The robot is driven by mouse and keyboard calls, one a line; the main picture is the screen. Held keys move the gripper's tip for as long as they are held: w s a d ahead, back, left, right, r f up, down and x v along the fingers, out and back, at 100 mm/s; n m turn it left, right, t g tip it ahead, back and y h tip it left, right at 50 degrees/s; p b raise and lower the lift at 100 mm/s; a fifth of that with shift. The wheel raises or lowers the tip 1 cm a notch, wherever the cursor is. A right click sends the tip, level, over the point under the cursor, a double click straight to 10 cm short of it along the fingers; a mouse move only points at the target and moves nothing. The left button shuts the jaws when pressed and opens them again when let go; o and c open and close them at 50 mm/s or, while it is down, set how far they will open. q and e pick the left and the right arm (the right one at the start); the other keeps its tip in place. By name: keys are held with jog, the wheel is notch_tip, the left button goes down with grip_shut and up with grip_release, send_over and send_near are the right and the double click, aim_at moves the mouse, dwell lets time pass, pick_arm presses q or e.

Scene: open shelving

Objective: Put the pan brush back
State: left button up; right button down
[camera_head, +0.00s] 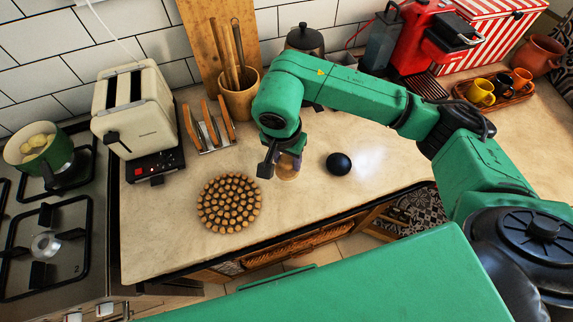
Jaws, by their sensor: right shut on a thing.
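My right gripper (278,163) is low over the worktop, shut on a small tan and brown thing that looks like the pan brush (288,170). The fingers and wrist hide much of it. Its lower end is at or just above the worktop; I cannot tell if it touches. It is between the round trivet of wooden discs (229,203) on the left and a black rounded thing (338,163) on the right. My left gripper is not in view.
A wooden utensil pot (239,101) and a toast rack (211,128) stand behind, left of my arm. A cream toaster (135,112) and the hob (45,235) are farther left. A red coffee machine (425,38) and a tray of cups (494,95) are at the back right.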

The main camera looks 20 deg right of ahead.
aim_at(287, 171)
notch_tip(287, 171, down, 4)
jog(key=shift+f+p, duration=0.2)
jog(key=shift+p, duration=0.3)
jog(key=shift+f, duration=0.45)
jog(key=shift+c, duration=1.7)
grip_release()
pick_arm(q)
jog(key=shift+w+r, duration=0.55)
pick_arm(e)
jog(key=shift+r, duration=0.1)
